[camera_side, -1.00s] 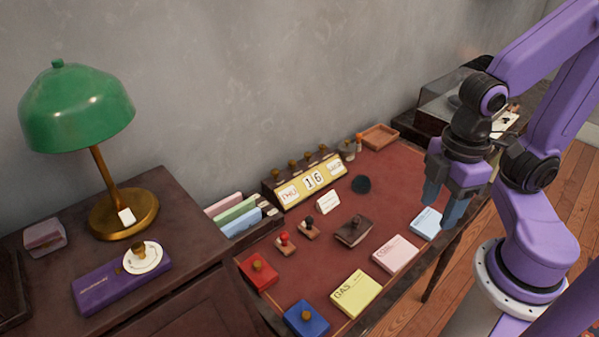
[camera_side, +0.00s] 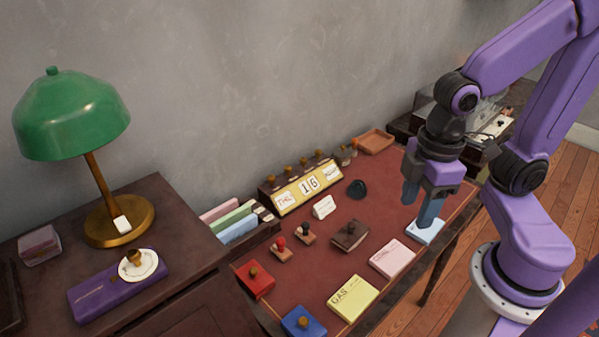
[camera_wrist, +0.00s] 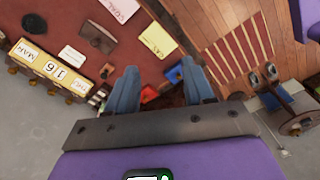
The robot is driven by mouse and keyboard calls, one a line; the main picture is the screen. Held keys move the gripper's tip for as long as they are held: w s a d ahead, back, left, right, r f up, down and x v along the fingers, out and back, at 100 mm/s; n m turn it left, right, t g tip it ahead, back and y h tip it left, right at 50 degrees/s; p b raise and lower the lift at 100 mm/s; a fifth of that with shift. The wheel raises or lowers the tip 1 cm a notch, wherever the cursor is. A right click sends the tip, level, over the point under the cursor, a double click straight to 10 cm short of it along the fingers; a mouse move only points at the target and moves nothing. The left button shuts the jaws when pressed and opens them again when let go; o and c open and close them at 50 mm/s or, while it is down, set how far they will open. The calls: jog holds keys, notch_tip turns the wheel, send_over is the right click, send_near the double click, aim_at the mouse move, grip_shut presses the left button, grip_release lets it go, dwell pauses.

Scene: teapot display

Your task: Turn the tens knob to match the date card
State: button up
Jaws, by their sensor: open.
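The perpetual calendar (camera_side: 273,204) stands at the back of the red desk top against the wall. Its face shows "THU", "1" and "6", and a month that looks like "MAR" in the wrist view (camera_wrist: 47,68). Several brass knobs (camera_side: 304,162) line its top; which one is the tens knob is not marked. A small white date card (camera_side: 324,206) stands in front of it; its writing is too small to read. My gripper (camera_side: 418,207) is open and empty, fingers down, above the right part of the desk, well right of the calendar. The fingers also show in the wrist view (camera_wrist: 163,90).
Stamps (camera_side: 305,234), a dark brown blotter (camera_side: 350,235), a dark round object (camera_side: 356,189) and coloured pads (camera_side: 352,297) lie on the desk. A file box (camera_side: 238,222) stands left of the calendar. A green lamp (camera_side: 72,115) stands on the left cabinet.

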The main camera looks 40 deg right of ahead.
jog(key=w+a+m+t, duration=0.1)
jog(key=w+a+m, duration=0.35)
jog(key=w, duration=0.95)
jog(key=m+t+h, duration=0.2)
jog(key=m+t, duration=0.1)
jog(key=m, duration=0.7)
send_over(288, 167)
jog(key=s+a, duration=0.2)
jog(key=s, duration=0.5)
notch_tip(288, 167, down, 5)
jog(key=x, duration=1.7)
jog(key=shift+s+a, duration=0.1)
grip_shut()
